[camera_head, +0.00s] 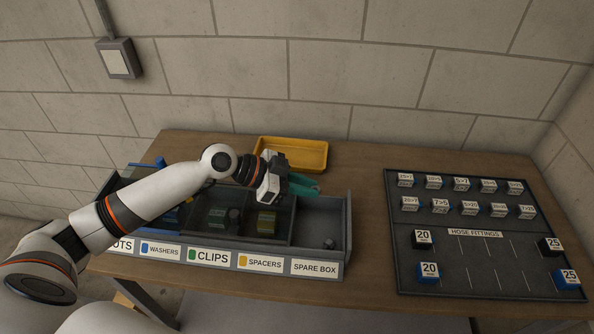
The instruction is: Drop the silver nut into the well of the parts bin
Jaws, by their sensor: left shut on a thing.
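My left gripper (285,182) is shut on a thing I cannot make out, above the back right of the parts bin. A teal-green piece (305,187) shows at its jaws; whether it is the held thing, part of the gripper or lies behind is unclear. The grey parts bin (348,235) has a row of compartments labelled washers, clips, spacers and spare box; the leftmost label is partly covered by my arm. A small dark grey piece (329,243) lies in the spare box compartment. I cannot tell whether it is the silver nut. My right gripper is out of view.
A yellow tray (316,143) stands behind the bin. A dark hose fittings board (470,290) with labelled blocks lies on the right of the wooden table (368,200). A strip of table between bin and board is clear.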

